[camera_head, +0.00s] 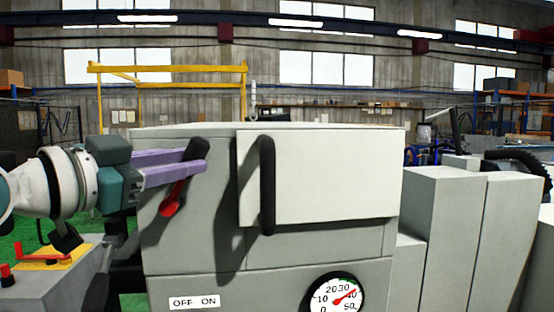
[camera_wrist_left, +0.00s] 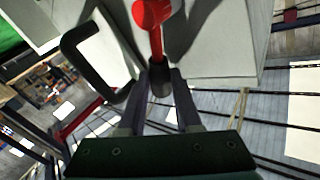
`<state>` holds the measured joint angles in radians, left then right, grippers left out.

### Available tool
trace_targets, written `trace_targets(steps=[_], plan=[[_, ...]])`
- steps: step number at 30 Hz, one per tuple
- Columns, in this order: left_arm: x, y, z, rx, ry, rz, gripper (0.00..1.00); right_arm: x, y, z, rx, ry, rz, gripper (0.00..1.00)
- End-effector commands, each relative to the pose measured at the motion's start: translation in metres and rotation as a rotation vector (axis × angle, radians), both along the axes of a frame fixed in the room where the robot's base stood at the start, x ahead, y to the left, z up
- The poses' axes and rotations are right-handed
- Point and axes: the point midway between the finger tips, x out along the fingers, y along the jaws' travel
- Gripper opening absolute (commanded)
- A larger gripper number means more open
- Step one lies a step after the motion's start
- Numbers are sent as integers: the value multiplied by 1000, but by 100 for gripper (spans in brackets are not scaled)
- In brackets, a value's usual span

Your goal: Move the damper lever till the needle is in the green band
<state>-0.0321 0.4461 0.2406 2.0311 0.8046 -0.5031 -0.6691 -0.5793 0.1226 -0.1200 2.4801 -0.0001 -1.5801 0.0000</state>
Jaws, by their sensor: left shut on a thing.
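The damper lever has a red hub and arm (camera_head: 172,200) on the grey machine front and a black grip (camera_head: 198,147). It tilts up and to the right. My left gripper (camera_head: 200,158), with lavender fingers, is shut on the black grip. In the left wrist view the gripper (camera_wrist_left: 161,78) has the black grip (camera_wrist_left: 160,85) between its fingers, with the red hub (camera_wrist_left: 152,12) beyond. The round gauge (camera_head: 323,297) is cut off at the bottom edge. Its red needle points up and right, near 40. The green band is too small to place exactly. My right gripper is out of view.
A white door panel (camera_head: 335,180) with a long black vertical handle (camera_head: 267,190) stands just right of the lever. An OFF/ON label (camera_head: 195,302) is below. A grey console with a red lever (camera_head: 40,257) stands at the lower left. Grey cabinets (camera_head: 440,230) stand at the right.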

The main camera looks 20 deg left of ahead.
Motion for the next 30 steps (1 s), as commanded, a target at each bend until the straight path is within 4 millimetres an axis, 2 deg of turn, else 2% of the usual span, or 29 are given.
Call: trace_targets(steps=[2,6,11,22,23,26,30], plan=[[-1,0,-1,-7,-6,-1,0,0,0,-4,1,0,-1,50],[-3,5,-6,-74,-50,1,0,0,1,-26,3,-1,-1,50],[-7,12,-2,-171,-110,0,0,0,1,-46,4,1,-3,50],[-9,14,4,-210,-130,-1,0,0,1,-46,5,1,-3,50],[-9,14,4,-210,-130,-1,34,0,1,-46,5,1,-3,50],[-9,14,4,-210,-130,-1,45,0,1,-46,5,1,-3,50],[-9,14,4,-208,-129,-1,45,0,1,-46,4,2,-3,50]])
